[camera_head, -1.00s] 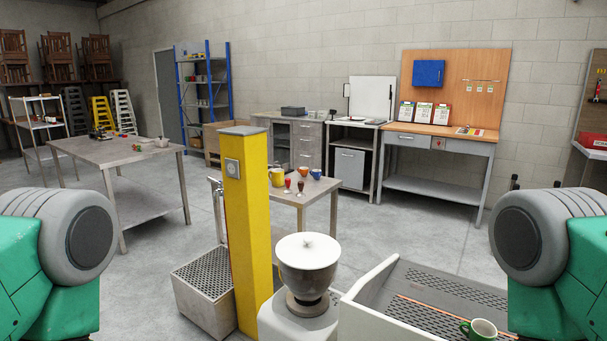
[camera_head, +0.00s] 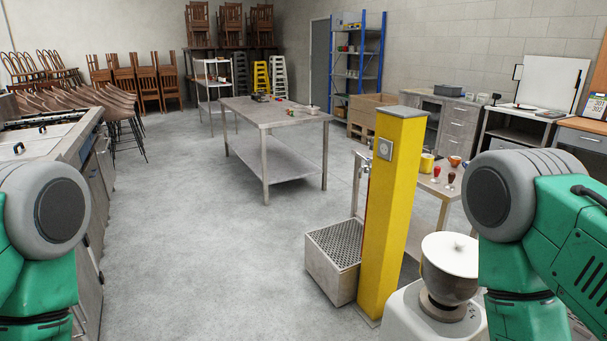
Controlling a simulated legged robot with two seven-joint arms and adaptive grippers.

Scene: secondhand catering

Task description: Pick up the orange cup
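The orange cup (camera_head: 455,161) stands on a small table (camera_head: 425,193) behind the yellow post, right of the middle in the head view. It is small and far off. A yellow mug (camera_head: 427,163) stands to its left, and two red-bowled goblets (camera_head: 436,173) stand in front. Part of the table's right side is hidden behind my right arm. Only the upper parts of my two green and grey arms show, at the left and right edges. Neither gripper is in view.
The yellow post (camera_head: 395,200) with a grated basin (camera_head: 335,255) stands between me and the small table. A white machine with a bowl (camera_head: 450,268) is near at lower right. A steel table (camera_head: 270,118) stands further back. Open floor (camera_head: 210,250) lies ahead; a counter (camera_head: 60,140) lines the left.

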